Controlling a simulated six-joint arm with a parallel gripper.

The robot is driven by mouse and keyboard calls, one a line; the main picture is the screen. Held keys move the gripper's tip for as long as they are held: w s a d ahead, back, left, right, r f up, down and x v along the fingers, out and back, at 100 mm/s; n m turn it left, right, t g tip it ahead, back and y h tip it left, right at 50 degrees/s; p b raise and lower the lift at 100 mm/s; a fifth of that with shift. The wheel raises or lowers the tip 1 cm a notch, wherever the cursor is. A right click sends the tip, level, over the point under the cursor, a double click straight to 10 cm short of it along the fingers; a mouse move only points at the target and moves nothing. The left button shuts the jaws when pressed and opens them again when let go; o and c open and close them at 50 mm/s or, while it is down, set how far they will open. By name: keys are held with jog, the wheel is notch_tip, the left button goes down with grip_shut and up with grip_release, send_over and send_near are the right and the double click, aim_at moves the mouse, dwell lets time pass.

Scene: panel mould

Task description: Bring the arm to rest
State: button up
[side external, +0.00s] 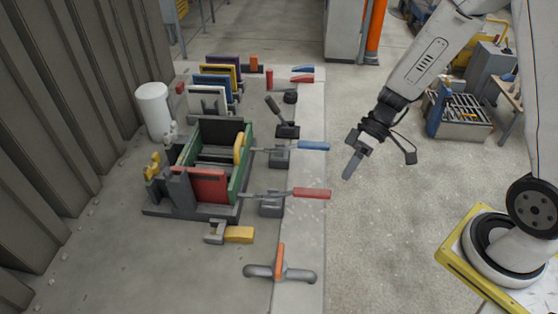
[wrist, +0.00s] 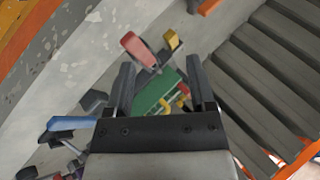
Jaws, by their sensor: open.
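My gripper (side external: 354,164) hangs in the air to the right of the bench edge, pointing down and left. It holds nothing and touches nothing. In the wrist view its two fingers (wrist: 160,82) stand apart, with the green mould visible beyond them. The panel mould (side external: 247,172) has green side walls, a red front panel (side external: 206,186) and a yellow rounded piece (side external: 239,148) at its right wall. A blue-handled clamp (side external: 313,146) and a red-handled clamp (side external: 311,194) lie at its right side, handles pointing right.
Several coloured panels (side external: 211,82) stand in a row behind the mould. A white cylinder (side external: 154,110) stands at the left by a corrugated wall (side external: 50,120). An orange-handled tool (side external: 280,262) lies at the front of the bench. The floor under my gripper is clear.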

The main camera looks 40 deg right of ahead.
jog(key=s+d+r+m+t+h, duration=0.3)
jog(key=r+m+h, duration=0.1)
jog(key=h, duration=0.4)
jog(key=shift+r+m, duration=0.15)
jog(key=shift+m, duration=0.45)
jog(key=shift+d, duration=0.1)
